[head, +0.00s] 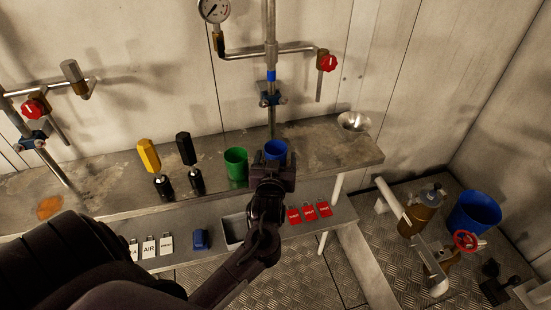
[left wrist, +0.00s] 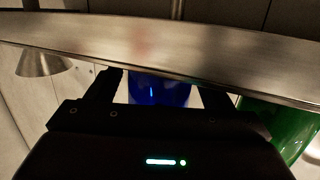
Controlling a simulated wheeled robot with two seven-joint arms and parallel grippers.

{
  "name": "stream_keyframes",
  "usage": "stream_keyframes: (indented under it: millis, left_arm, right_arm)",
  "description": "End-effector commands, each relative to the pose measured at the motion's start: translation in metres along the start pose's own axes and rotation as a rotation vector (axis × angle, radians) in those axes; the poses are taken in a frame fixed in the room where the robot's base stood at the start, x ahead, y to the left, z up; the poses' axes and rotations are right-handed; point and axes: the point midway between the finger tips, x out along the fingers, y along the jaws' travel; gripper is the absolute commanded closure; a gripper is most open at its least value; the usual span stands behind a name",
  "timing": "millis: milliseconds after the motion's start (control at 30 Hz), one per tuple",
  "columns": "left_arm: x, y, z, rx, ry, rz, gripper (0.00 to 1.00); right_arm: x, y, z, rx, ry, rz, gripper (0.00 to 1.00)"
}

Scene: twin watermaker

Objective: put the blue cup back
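The blue cup (head: 276,148) stands upright on the upper metal shelf (head: 110,185), just right of the green cup (head: 236,160). My left gripper (head: 272,168) is at the blue cup's near side and hides its lower part. In the left wrist view the blue cup (left wrist: 160,90) shows between the two spread fingers of my left gripper (left wrist: 160,84), with a pale gap on each side. The gripper is open. The green cup (left wrist: 278,125) is outside the fingers at the right of that view. My right gripper is not in view.
A metal funnel (head: 353,122) is at the shelf's right end. A vertical pipe (head: 271,60) rises behind the blue cup. Red tags (head: 309,212) lie on the lower shelf.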

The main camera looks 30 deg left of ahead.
Motion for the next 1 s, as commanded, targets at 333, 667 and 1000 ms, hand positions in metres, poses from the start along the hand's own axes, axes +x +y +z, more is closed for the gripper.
stream_keyframes:
  millis: [333, 667, 1000]
  left_arm:
    - [-0.011, 0.001, -0.002, 0.0, -0.002, 0.002, 0.26]
    - [-0.08, 0.0, -0.001, -0.001, -0.004, 0.001, 0.26]
    - [-0.119, 0.0, -0.003, -0.001, 0.0, -0.001, 0.26]
  right_arm:
    - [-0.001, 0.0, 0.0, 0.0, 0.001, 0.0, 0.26]
    - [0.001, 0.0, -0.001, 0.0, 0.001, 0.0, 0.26]
    - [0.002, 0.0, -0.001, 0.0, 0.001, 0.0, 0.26]
